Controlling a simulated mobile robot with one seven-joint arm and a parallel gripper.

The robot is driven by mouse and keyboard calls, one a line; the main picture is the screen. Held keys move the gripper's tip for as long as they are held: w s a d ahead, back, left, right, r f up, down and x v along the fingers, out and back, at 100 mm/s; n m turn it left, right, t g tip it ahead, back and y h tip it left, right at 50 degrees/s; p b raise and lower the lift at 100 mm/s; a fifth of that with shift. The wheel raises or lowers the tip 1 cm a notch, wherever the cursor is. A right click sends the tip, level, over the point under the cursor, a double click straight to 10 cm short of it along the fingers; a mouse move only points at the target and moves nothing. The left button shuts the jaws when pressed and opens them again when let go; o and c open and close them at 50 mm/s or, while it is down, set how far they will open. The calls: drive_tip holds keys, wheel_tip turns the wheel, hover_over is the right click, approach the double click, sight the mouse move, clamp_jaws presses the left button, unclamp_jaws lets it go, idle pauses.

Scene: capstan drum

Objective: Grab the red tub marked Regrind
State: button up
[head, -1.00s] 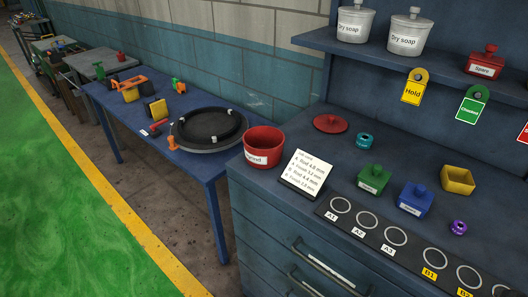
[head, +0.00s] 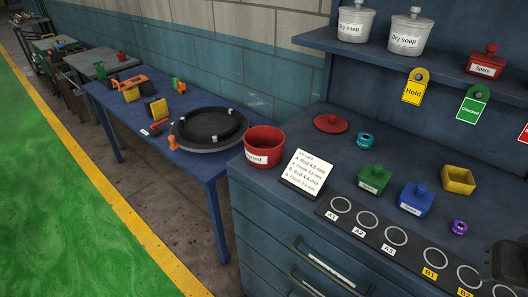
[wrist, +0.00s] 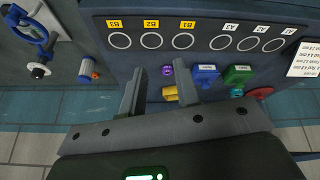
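The red tub (head: 264,147) stands open and upright at the left end of the blue workbench top. Its white label is partly turned away, and only the end of the word shows. A red lid (head: 331,123) with a knob lies on the bench behind it to the right. My gripper (wrist: 160,88) is open in the wrist view, its two fingers apart with nothing held between them. The tub does not show in the wrist view. A dark part of my arm enters the head view at the lower right edge, far right of the tub.
A white card (head: 306,172) stands just right of the tub. Green (head: 374,179) and blue (head: 415,199) lidded boxes, a yellow box (head: 458,180) and a marked ring strip (head: 390,234) lie further right. A shelf (head: 345,42) overhangs the back. A lower table (head: 205,165) stands left.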

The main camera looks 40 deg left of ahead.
drive_tip(key=w+a+r+n+g, duration=0.1)
drive_tip(key=w+a+r+n, duration=0.1)
drive_tip(key=w+a+n, duration=0.3)
drive_tip(key=w+a+r+n, duration=0.2)
drive_tip(key=w+a+r, duration=0.15)
drive_tip(key=a, duration=0.25)
drive_tip(key=n+g, duration=0.4)
drive_tip(key=n, duration=1.4)
hover_over(268, 154)
drive_tip(key=d, duration=0.1)
wheel_tip(268, 154, down, 12)
drive_tip(key=f, duration=0.3)
drive_tip(key=a+f, duration=0.1)
drive_tip(key=f, duration=0.2)
drive_tip(key=shift+a, duration=0.1)
drive_tip(key=shift+r, duration=0.1)
clamp_jaws()
